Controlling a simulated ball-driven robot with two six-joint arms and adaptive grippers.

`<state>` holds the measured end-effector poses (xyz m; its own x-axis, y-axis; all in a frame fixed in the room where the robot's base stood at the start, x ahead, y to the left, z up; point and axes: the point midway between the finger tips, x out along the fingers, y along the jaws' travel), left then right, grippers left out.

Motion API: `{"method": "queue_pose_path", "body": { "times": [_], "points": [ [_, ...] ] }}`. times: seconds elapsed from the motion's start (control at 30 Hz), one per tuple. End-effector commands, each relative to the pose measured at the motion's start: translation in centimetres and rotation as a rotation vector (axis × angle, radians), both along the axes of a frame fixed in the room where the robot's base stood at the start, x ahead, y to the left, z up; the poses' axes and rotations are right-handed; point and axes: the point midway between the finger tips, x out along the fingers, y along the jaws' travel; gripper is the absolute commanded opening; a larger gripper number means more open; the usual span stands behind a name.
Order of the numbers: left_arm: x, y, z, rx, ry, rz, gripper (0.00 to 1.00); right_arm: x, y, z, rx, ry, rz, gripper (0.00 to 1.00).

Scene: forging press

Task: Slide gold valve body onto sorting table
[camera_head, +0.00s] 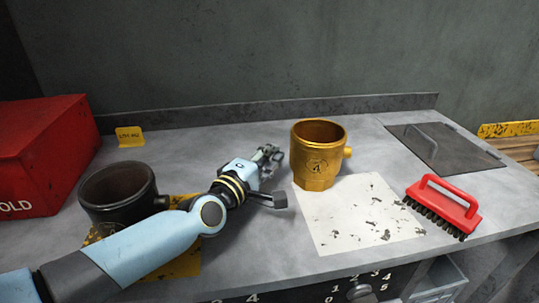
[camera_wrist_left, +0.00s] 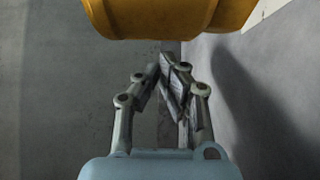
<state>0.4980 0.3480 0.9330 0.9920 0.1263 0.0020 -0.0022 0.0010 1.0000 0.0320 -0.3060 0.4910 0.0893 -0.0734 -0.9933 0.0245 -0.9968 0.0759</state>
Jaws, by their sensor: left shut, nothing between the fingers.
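The gold valve body (camera_head: 318,157), a cup-like piece with a side stub and a marked 4, stands upright on the grey metal table (camera_head: 250,240). Its base is on or at the back edge of a white speckled sheet (camera_head: 362,222). My left gripper (camera_head: 273,152) is shut and empty, just left of the valve body; I cannot tell if they touch. In the left wrist view the closed fingers (camera_wrist_left: 172,75) point toward the table's back wall, and the gold body (camera_wrist_left: 165,15) fills the top edge. My right gripper is not seen.
A dark cup-like piece (camera_head: 118,193) stands on a yellow patch at left, close to my left arm. A red box (camera_head: 45,150), a yellow tag (camera_head: 130,137), a red brush (camera_head: 444,205) and a grey hatch (camera_head: 440,146) are around. The table's middle front is clear.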

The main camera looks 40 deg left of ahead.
Motion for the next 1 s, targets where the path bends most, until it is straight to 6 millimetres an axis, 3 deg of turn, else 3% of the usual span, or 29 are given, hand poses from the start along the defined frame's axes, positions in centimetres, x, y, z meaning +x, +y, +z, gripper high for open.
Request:
{"method": "queue_pose_path", "body": {
  "times": [0.2, 0.4, 0.83, 1.0],
  "points": [
    [4.0, 0.5, 0.0, 0.0, -0.001, 0.0, 0.0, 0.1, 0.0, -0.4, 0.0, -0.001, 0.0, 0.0],
    [5.8, 0.7, -0.1, 0.001, 0.0, 0.0, 0.0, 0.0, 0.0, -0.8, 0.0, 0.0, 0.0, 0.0],
    [6.1, 0.6, 0.0, 0.0, 0.001, -0.001, 0.0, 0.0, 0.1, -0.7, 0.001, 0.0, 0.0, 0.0],
    [5.7, -1.1, 0.0, -0.003, 0.003, -0.001, 0.0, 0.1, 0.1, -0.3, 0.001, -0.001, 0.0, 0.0]
  ]
}}
